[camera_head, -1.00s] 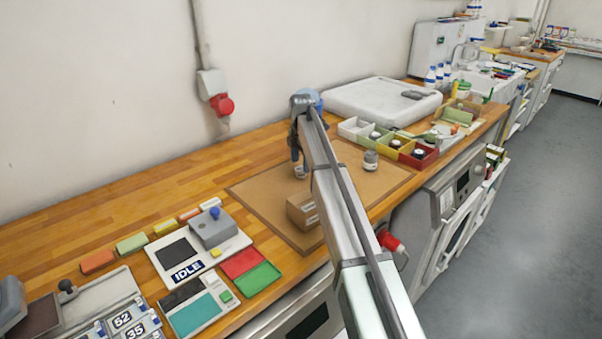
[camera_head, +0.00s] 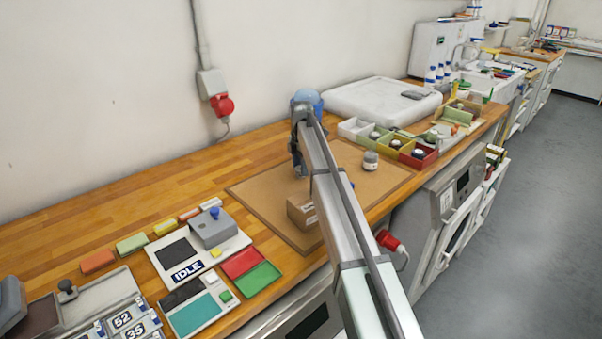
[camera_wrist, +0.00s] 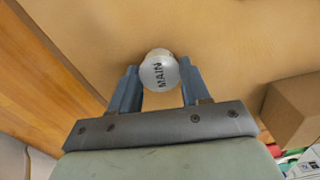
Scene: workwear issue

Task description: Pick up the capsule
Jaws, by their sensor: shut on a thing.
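A white, round-topped capsule (camera_wrist: 159,71) with the word MAIN on it shows in the wrist view between the two blue fingers of my gripper (camera_wrist: 158,78). The fingers are shut on its sides. In the head view my gripper (camera_head: 299,168) is low over the brown board (camera_head: 258,196), and my arm and gripper hide most or all of this capsule. I cannot tell whether it still touches the board. A second, grey-white capsule (camera_head: 370,160) stands upright on the board to the right, apart from my gripper.
A cardboard box (camera_head: 300,211) stands near the board's front edge, close to my arm; it also shows in the wrist view (camera_wrist: 295,108). Coloured compartments (camera_head: 418,157) holding round items are at the right. The board's left part is clear.

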